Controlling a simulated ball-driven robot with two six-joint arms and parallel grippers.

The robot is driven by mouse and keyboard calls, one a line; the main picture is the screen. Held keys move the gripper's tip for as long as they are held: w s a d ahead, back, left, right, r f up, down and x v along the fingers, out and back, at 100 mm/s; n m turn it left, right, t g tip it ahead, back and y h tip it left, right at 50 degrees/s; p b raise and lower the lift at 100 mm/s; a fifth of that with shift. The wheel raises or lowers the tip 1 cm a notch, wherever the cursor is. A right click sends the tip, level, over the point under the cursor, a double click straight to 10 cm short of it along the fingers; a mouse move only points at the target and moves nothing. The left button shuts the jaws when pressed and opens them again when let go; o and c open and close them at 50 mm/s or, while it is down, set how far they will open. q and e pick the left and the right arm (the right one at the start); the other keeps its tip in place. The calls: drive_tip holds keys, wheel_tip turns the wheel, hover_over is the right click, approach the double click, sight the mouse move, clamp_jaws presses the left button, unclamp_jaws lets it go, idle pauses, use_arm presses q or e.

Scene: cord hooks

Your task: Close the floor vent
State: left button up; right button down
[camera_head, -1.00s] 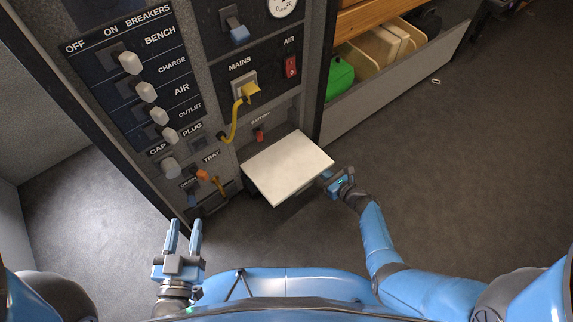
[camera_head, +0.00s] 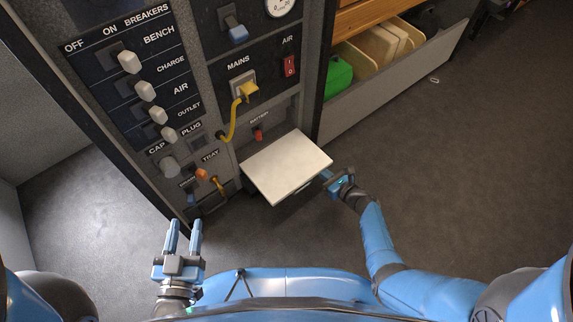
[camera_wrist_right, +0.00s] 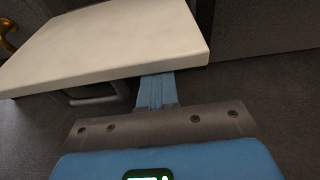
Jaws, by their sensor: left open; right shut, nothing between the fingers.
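No floor vent can be made out in either view; a pale fold-out tray (camera_head: 287,166) stands out from the panel and hides what is under it. My right gripper (camera_head: 327,180) is shut and empty at the tray's right edge. In the right wrist view its fingers (camera_wrist_right: 156,92) reach under the edge of the white tray (camera_wrist_right: 110,40), which hides their tips. A grey handle-like bar (camera_wrist_right: 88,97) shows below the tray there. My left gripper (camera_head: 183,236) is open and empty, in front of the panel's lower left.
The panel carries breaker knobs (camera_head: 129,62), a yellow plug and cord (camera_head: 249,91), a red AIR switch (camera_head: 290,66) and an orange knob (camera_head: 201,174). A grey drawer (camera_head: 395,80) with boards and a green item stands at right.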

sight(313, 158)
drive_tip(key=shift+r, duration=0.15)
idle(0.3)
drive_tip(key=shift+w+a+r+p, duration=0.55)
drive_tip(key=shift+w+r+p, duration=0.2)
drive_tip(key=shift+r, duration=0.4)
drive_tip(key=shift+w+a+r+p, duration=0.55)
drive_tip(key=shift+w+r+p, duration=0.15)
drive_tip(key=shift+r, duration=0.5)
drive_tip(key=shift+w+a+r+p, duration=0.55)
drive_tip(key=shift+w+r+p, duration=0.2)
drive_tip(key=shift+r, duration=0.4)
drive_tip(key=w+a+r+p, duration=0.4)
drive_tip(key=w+r+p, duration=0.1)
drive_tip(key=r, duration=0.3)
drive_tip(key=shift+w+a+r, duration=0.15)
drive_tip(key=shift+w+r, duration=0.05)
drive_tip(key=shift+r, duration=0.2)
drive_tip(key=shift+w+a+b, duration=0.65)
drive_tip(key=shift+w+b, duration=0.05)
drive_tip(key=shift+w, duration=0.1)
drive_tip(key=shift+s+d, duration=0.15)
drive_tip(key=shift+s+d+f+p, duration=0.15)
drive_tip(key=shift+s+d+p, duration=0.6)
drive_tip(key=shift+s, duration=0.3)
